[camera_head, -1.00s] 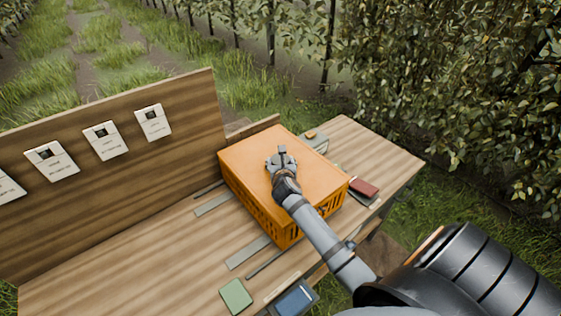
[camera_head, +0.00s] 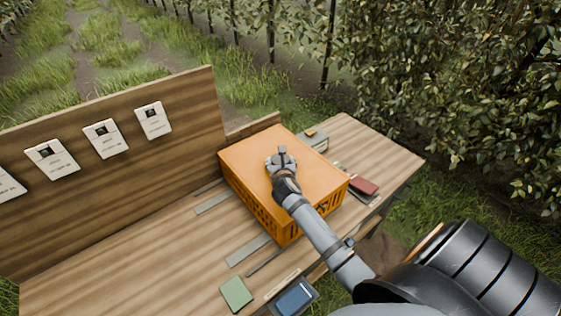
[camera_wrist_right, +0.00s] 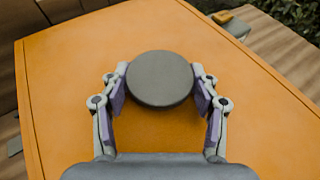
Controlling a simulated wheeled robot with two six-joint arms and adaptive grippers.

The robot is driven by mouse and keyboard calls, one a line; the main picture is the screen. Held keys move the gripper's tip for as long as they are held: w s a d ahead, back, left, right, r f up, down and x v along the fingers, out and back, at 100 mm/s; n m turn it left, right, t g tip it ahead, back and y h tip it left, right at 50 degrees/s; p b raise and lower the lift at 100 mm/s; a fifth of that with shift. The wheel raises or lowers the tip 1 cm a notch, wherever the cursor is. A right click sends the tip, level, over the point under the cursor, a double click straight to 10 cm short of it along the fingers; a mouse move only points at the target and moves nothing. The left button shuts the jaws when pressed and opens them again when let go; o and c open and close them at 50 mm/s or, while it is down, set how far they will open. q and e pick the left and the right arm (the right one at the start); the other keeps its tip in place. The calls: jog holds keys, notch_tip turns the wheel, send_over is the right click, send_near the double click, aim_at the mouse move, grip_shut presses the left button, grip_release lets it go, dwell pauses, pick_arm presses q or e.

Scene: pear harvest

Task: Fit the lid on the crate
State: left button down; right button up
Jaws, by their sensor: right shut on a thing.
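The orange crate (camera_head: 259,210) stands on the wooden table, its slotted side walls showing. The flat orange lid (camera_head: 245,154) lies over the crate's top and covers its opening; no gap between them shows in the head view. My right gripper (camera_head: 282,160) is over the middle of the lid. In the right wrist view, my right gripper (camera_wrist_right: 160,88) is shut on the lid's round grey knob (camera_wrist_right: 160,78), one finger on each side. The lid also fills most of the right wrist view (camera_wrist_right: 75,75). My left gripper is not in view.
The wooden table (camera_head: 130,262) has a tall back board (camera_head: 120,170) with white cards. A green book (camera_head: 236,293), a blue item (camera_head: 294,298) and a red item (camera_head: 363,185) lie around the crate. Grey strips (camera_head: 247,250) lie beside it. The table's left part is clear.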

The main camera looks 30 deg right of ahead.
jog(key=o, duration=1.1)
jog(key=shift+s, duration=0.1)
jog(key=shift+s+a+r+p, duration=0.1)
jog(key=shift+s+a+p, duration=0.05)
jog(key=shift+p, duration=0.3)
jog(key=p+v, duration=0.4)
jog(key=v, duration=0.1)
jog(key=shift+p+v, duration=1.85)
jog(key=shift+v, duration=0.85)
jog(key=shift+s, duration=0.1)
